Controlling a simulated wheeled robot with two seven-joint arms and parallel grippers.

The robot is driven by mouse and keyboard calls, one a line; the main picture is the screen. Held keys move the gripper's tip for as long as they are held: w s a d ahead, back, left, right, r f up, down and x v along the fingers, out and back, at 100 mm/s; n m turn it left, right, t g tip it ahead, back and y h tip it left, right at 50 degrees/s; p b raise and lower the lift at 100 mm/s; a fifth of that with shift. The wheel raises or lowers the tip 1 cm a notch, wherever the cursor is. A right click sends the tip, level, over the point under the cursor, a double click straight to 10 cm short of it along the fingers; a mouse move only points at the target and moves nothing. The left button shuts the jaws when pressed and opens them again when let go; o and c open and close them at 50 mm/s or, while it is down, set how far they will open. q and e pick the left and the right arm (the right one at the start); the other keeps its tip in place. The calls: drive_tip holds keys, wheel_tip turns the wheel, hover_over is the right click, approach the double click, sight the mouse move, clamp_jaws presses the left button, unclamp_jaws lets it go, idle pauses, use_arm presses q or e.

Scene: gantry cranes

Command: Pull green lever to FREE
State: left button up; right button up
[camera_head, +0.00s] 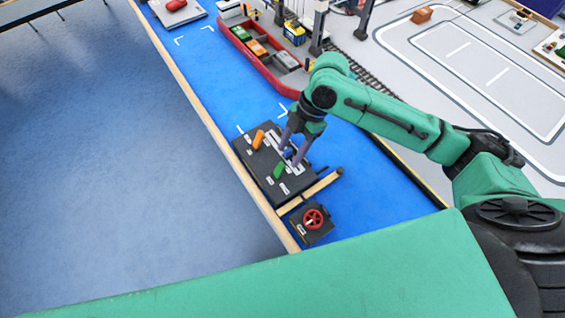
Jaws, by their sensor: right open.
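The green lever (279,171) stands on a black control panel (251,160) with small white labels, too small to read here. An orange lever (259,139) is on the same panel, up and left of it, and a blue part (288,153) shows between my fingers. My right gripper (290,160) is open and points down over the panel. One finger is close beside the green lever; I cannot tell whether they touch. The other finger is to the right. My left gripper is not in view.
A black box with a red handwheel (314,218) sits below the panel. A wooden bar (322,184) lies between them. A red ship (262,60) with several containers is on the blue mat (222,75). The mat between ship and panel is clear.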

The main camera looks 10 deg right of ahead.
sight(283, 164)
drive_tip(key=x, duration=0.6)
drive_tip(key=shift+a+f, duration=0.1)
drive_tip(key=shift+f, duration=0.15)
clamp_jaws()
drive_tip(key=shift+r, duration=0.1)
